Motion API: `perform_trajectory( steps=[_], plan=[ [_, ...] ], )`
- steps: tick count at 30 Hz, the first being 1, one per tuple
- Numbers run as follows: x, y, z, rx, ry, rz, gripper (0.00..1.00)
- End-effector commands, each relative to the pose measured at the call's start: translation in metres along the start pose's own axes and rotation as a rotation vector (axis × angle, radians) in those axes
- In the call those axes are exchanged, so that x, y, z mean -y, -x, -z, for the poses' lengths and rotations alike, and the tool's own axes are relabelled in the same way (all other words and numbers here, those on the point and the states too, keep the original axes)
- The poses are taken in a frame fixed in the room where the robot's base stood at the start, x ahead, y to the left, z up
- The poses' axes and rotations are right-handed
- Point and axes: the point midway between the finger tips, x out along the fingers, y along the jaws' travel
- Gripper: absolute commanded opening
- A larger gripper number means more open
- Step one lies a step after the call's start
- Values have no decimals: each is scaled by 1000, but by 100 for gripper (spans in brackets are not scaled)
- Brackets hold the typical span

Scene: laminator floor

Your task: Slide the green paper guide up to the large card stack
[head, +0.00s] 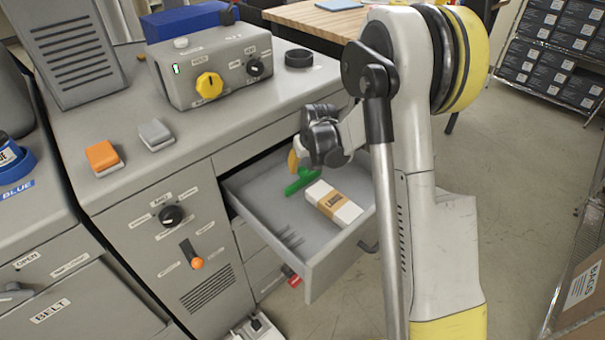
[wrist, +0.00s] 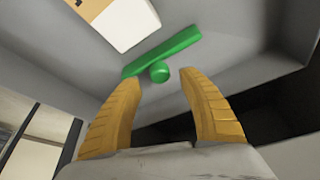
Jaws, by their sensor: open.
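The green paper guide (head: 301,181) lies in the open grey drawer (head: 262,215). In the wrist view it is a green bar (wrist: 170,50) with a round knob at its middle. A large white card stack (head: 334,204) with a tan band lies beside the guide; its corner shows in the wrist view (wrist: 128,22). A narrow gap separates guide and stack. My gripper (head: 294,160) is over the back of the drawer. In the wrist view its two yellow fingers (wrist: 160,84) are open and empty, spread either side of the knob. Whether they touch the guide, I cannot tell.
The cabinet top (head: 215,120) overhangs the drawer's back. A grey control box (head: 212,70) with a yellow knob stands on top. The drawer walls bound the space around my gripper.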

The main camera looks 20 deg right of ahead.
Motion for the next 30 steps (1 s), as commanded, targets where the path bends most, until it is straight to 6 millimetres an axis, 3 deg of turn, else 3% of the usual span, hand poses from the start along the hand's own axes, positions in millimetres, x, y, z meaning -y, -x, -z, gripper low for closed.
perform_trajectory(
  steps=[1, 6, 17, 21, 22, 30],
  plan=[
    [0, -11, -1, 0, 0, 0, 49],
    [0, -28, 0, 0, 0, 0, 49],
    [0, -31, 0, 0, 0, 0, 48],
    [0, -31, 0, 0, 0, 0, 5],
    [0, -31, 0, 0, 0, 0, 0],
    [-1, -31, -2, 0, 0, 0, 0]
  ],
)
